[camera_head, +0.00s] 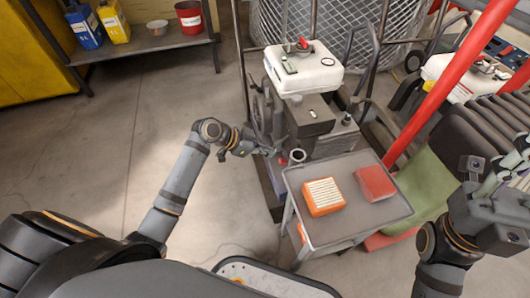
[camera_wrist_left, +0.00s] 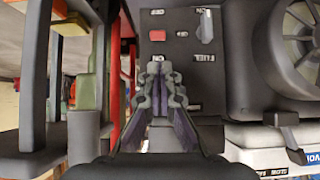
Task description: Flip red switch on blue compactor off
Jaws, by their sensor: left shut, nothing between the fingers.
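A machine with a white tank (camera_head: 303,70) and a dark grey engine body (camera_head: 308,115) stands at centre in the head view. Its body does not look blue there. In the left wrist view, a red switch (camera_wrist_left: 157,34) sits on a dark panel (camera_wrist_left: 182,75) with ON, OFF and FUEL markings. My left gripper (camera_head: 276,152) is beside the machine's lower left side. In the left wrist view its shut, empty fingertips (camera_wrist_left: 158,70) are over the panel, in line below the switch; contact cannot be told. My right gripper (camera_head: 492,168) is open and empty at the right edge.
A grey cart (camera_head: 344,227) with an orange-framed filter (camera_head: 323,196) and a red block (camera_head: 374,183) stands before the machine. A red post (camera_head: 440,85) rises right of it. Another white-tanked machine (camera_head: 462,75) is behind. A shelf (camera_head: 150,42) holds bottles. Floor at left is clear.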

